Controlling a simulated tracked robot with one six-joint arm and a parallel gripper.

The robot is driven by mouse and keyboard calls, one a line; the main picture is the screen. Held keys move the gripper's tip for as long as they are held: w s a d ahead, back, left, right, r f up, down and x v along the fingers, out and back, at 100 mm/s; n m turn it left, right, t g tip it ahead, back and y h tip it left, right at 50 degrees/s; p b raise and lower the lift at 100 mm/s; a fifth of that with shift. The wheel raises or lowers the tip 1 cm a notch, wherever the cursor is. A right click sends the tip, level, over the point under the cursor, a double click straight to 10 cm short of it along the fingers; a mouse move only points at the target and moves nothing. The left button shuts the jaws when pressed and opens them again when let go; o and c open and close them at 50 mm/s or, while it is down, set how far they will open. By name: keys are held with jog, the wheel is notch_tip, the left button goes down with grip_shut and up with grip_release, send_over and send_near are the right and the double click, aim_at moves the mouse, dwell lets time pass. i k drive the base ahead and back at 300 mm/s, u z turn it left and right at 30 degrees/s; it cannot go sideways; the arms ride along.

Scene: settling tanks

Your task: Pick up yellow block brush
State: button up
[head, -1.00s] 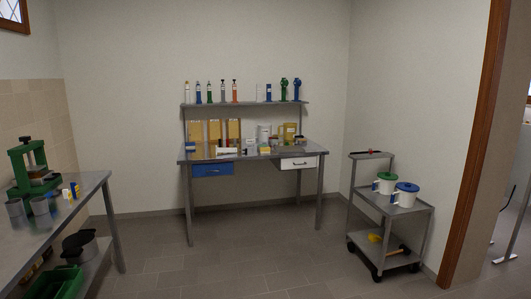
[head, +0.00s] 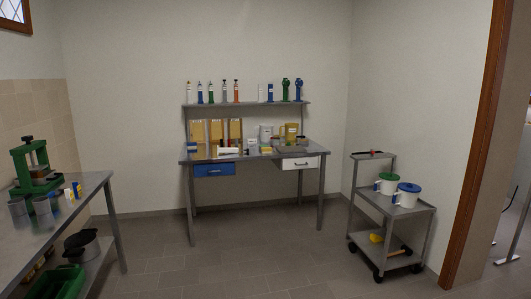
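A small yellow object (head: 376,238) lies on the lower shelf of the trolley at the right, with a brown handle-like bar beside it. A small yellow block with a darker part (head: 266,150) lies on the workbench at the back. Both are too small for me to tell which one is the yellow block brush. My gripper is not in view.
The trolley (head: 412,211) carries two white lidded pails (head: 406,195). The workbench (head: 314,150) stands against the back wall. A steel table (head: 88,190) with a green press (head: 32,170) is at the left. The floor between is clear.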

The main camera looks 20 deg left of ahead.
aim_at(267, 149)
jog(key=u, duration=0.1)
jog(key=i, duration=1.1)
jog(key=u, duration=0.4)
jog(key=i, duration=1.55)
jog(key=u, duration=0.5)
jog(key=i, duration=1.45)
jog(key=u, duration=0.35)
jog(key=i, duration=1.45)
jog(key=u, duration=0.2)
